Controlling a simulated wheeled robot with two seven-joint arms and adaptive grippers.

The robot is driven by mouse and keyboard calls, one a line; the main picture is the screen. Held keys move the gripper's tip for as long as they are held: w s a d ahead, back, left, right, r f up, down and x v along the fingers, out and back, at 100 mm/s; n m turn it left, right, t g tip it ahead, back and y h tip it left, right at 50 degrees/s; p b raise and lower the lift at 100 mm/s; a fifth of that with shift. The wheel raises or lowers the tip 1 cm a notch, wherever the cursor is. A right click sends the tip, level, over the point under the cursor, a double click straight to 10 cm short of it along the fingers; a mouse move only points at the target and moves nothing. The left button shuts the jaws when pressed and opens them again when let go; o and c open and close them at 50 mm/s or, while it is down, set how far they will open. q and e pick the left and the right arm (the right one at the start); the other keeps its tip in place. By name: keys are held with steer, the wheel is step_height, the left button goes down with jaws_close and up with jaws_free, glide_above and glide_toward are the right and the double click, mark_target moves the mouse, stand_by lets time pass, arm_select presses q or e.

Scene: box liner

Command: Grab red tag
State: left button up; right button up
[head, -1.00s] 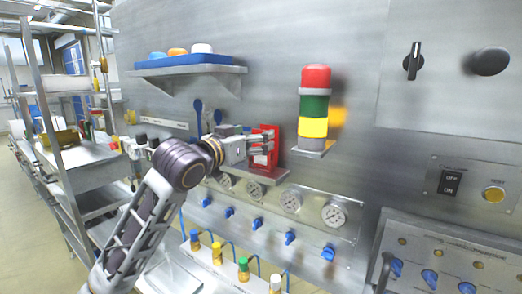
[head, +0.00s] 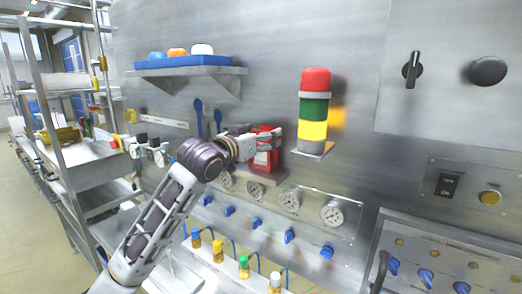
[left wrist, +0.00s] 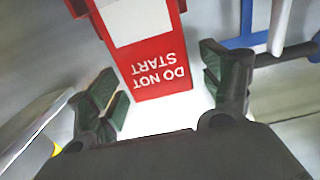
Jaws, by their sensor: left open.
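The red tag (head: 265,158) stands on a small metal shelf on the steel wall, partly hidden by my left gripper in the head view. In the left wrist view the red tag (left wrist: 160,60) reads "DO NOT START" upside down and has a white panel. My left gripper (left wrist: 165,95) is open, with a dark green-padded finger on each side of the tag's lettered end. Gaps show between the fingers and the tag. In the head view my left gripper (head: 262,143) is at the tag. My right gripper is not in view.
A signal tower (head: 314,107) of red, green and yellow stands on a bracket right of the tag. Gauges (head: 290,200) and blue valves (head: 256,223) sit below. A shelf with a blue tray (head: 184,62) is above. Blue hanging tools (head: 198,115) are to the left.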

arm_select(q)
steer(key=c, duration=1)
steer(key=shift+r, duration=0.1)
steer(key=shift+r+b, duration=0.6)
steer(key=shift+r, duration=4.3)
